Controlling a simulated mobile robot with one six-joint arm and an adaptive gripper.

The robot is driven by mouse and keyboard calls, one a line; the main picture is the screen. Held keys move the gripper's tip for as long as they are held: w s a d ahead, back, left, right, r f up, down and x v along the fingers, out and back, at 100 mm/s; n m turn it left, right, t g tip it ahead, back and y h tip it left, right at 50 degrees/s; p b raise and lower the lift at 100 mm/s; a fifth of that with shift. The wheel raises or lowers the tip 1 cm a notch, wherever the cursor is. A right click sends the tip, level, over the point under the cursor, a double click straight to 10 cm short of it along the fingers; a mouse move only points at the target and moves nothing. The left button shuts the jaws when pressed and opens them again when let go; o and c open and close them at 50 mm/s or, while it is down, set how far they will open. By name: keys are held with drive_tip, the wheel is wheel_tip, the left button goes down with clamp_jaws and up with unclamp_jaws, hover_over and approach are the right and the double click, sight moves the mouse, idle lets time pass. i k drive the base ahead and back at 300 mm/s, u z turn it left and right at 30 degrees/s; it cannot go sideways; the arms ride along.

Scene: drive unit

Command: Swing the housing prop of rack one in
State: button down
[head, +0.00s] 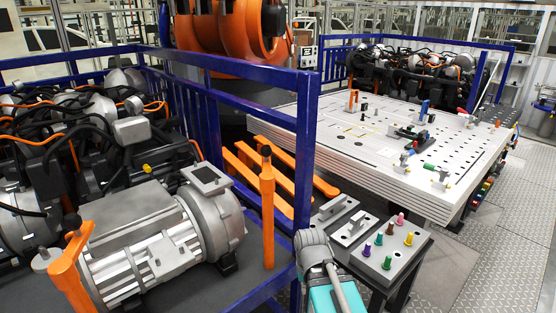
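A blue-railed rack (306,150) fills the left side and holds a grey finned motor housing (150,245). An orange post (267,215) with a black top stands upright to the right of the housing, apart from it. A second orange piece (70,270) with a dark knob leans at the housing's left end. Which of the two is the housing prop, I cannot tell. No label for rack one is readable. My gripper is not in view; only a grey and teal part of my arm shows at the bottom, right of the rack's corner.
A small stand (395,262) with coloured pegs and grey blocks is right of my arm. A large perforated table (390,150) with fixtures stands behind it. An orange robot (230,40) and another blue rack (490,75) are farther back. Floor at the right is clear.

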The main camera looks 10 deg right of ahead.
sight(266, 178)
drive_tip(key=z, duration=1.6)
drive_tip(key=i, duration=0.85)
drive_tip(key=u, duration=1.15)
